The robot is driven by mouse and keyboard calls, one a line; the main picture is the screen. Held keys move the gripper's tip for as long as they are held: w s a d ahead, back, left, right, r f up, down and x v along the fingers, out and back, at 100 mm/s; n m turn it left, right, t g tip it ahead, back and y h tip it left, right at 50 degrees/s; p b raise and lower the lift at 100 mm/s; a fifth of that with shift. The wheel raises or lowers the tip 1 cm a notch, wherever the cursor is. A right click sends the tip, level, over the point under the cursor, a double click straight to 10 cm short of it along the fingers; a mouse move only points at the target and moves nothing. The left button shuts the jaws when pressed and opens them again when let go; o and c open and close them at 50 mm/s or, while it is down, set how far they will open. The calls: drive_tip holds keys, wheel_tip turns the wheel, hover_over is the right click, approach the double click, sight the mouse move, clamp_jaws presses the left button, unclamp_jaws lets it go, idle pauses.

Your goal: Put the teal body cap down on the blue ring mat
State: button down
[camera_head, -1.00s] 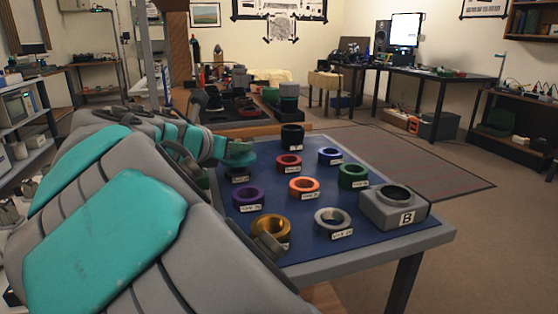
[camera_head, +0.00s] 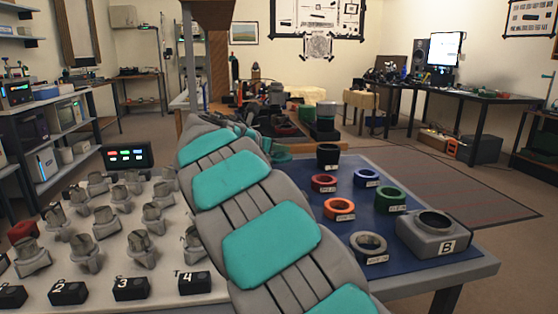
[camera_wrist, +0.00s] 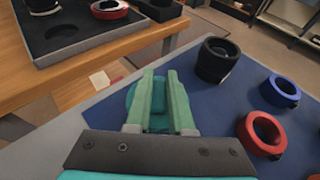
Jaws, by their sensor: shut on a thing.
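My gripper (camera_wrist: 160,76) has its green fingers shut on the teal body cap (camera_wrist: 157,98) in the wrist view. The fingers hide part of the cap. They are above the far left part of the blue ring mat (camera_wrist: 205,112), left of a black barrel-like ring; whether the cap touches the mat I cannot tell. In the head view the mat (camera_head: 400,220) lies on a grey table, and my arm covers its left part. There the gripper end is small and mostly hidden, behind and left of the black barrel.
On the mat are the black barrel (camera_head: 328,157), red ring (camera_head: 324,184), blue ring (camera_head: 366,178), orange ring (camera_head: 339,209), green ring (camera_head: 390,199), grey ring (camera_head: 368,247) and grey camera body B (camera_head: 430,235). A wooden table with a dark tray (camera_wrist: 90,35) stands beyond the mat.

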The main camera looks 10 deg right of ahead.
sight(274, 159)
wheel_tip(274, 159, down, 4)
drive_tip(key=shift+r+b, duration=0.25)
drive_tip(key=shift+b, duration=0.05)
drive_tip(key=c, duration=0.8)
unclamp_jaws()
drive_tip(key=v, duration=1.2)
drive_tip(key=shift+s+r+p, duration=0.1)
drive_tip(key=shift+p, duration=0.2)
